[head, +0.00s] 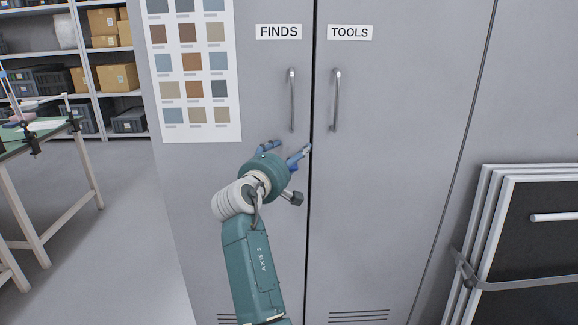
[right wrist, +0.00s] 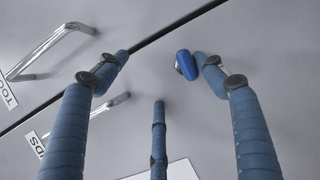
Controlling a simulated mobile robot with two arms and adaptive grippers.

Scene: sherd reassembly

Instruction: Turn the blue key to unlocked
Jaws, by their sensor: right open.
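My right gripper (head: 286,151) is open and empty in front of the cabinet, below the FINDS handle. In the right wrist view my right gripper (right wrist: 160,68) has its fingers spread; the key is beside the right-hand fingertip, and I cannot tell whether they touch. My left gripper is not in view.
The FINDS handle (head: 292,100) and TOOLS handle (head: 336,100) stand out from the closed doors. A colour chart (head: 236,128) hangs on the left door. Framed panels (head: 488,190) lean at right. A table (head: 62,138) and shelves (head: 110,95) stand at left.

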